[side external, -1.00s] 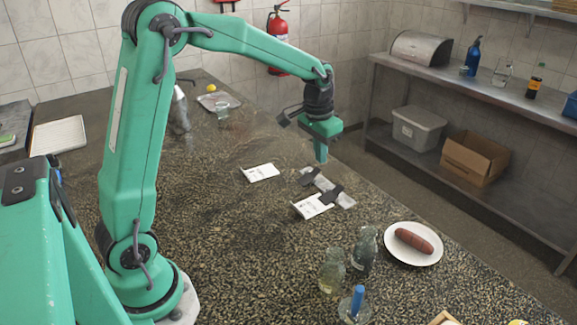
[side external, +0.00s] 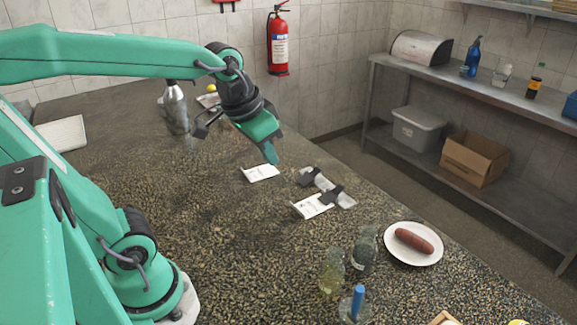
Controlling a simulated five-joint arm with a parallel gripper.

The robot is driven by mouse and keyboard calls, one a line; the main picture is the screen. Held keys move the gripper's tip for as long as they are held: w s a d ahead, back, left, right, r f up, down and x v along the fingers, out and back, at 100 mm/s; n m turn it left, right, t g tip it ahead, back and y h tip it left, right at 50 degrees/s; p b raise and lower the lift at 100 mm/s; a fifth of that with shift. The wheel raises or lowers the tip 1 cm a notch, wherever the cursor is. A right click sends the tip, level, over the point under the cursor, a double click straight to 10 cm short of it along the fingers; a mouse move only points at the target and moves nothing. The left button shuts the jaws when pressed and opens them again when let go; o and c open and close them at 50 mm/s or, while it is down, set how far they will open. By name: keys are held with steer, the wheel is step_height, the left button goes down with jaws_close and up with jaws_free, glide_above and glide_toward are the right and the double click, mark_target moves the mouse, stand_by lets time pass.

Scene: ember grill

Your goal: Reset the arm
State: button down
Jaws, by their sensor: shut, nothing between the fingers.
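My gripper (side external: 271,153) is shut and empty. It points down and a little to the right, in the air above the dark speckled counter (side external: 200,215). In the picture its tip lies just above a white card (side external: 261,173). I cannot tell the exact height of the tip over the counter.
A metal bottle (side external: 175,107) stands behind.

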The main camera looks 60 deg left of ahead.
steer(key=s+d+f+t, duration=0.1)
steer(key=s, duration=0.5)
